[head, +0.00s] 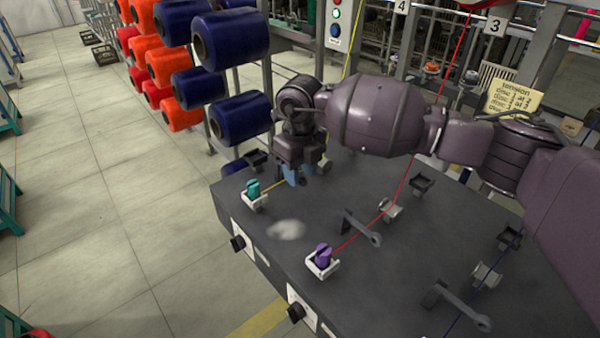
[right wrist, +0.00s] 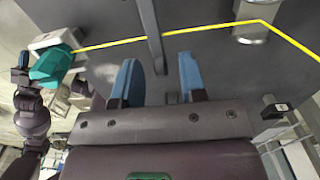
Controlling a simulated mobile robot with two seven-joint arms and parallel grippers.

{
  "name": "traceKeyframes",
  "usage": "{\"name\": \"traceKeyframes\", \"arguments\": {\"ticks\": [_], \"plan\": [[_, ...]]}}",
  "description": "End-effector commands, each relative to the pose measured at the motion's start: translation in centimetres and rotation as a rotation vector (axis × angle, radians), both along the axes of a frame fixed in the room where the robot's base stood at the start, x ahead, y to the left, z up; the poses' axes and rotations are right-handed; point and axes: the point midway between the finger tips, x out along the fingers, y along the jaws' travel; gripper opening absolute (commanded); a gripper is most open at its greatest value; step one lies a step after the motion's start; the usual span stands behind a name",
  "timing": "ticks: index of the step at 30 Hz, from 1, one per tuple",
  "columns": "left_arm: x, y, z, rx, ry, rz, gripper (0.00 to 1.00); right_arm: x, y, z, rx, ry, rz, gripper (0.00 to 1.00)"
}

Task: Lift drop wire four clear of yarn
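My right gripper (head: 306,172) is over the far left part of the dark table; its blue fingers also show in the right wrist view (right wrist: 158,82), apart and open. Drop wire four (right wrist: 153,38), a thin grey bar, reaches into the gap between the fingertips; neither finger visibly touches it. The yellow yarn (right wrist: 205,30) crosses the bar and runs from a teal tension piece (right wrist: 50,65) to a grey guide (right wrist: 250,30).
A red yarn (head: 365,235) passes a second drop wire (head: 361,227) and a purple tension piece (head: 323,256). A third drop wire (head: 463,306) stands at the lower right. A white fluffy patch (head: 287,230) lies on the table (head: 380,290). Blue cones (head: 230,40) hang behind.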

Motion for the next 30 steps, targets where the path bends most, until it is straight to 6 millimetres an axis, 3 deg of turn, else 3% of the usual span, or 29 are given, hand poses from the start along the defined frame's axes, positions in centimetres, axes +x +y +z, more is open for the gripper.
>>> {"name": "traceKeyframes", "arguments": {"ticks": [12, 13, 20, 30], "plan": [[-0.01, -0.03, -0.11, 0.000, 0.002, -0.001, 0.38, 0.00, 0.02, -0.74, 0.001, -0.001, 0.000, 0.38], [-0.03, -0.02, -0.13, 0.000, 0.003, -0.001, 0.38, 0.00, 0.03, -0.74, 0.001, -0.001, 0.000, 0.37], [-0.08, -0.01, -0.26, 0.000, 0.006, 0.000, 0.38, 0.00, 0.01, -0.74, 0.001, -0.001, 0.000, 0.02], [-0.07, -0.02, -0.27, 0.000, 0.006, 0.000, 0.38, 0.03, 0.03, -0.68, -0.002, 0.002, 0.000, 0.00]]}}
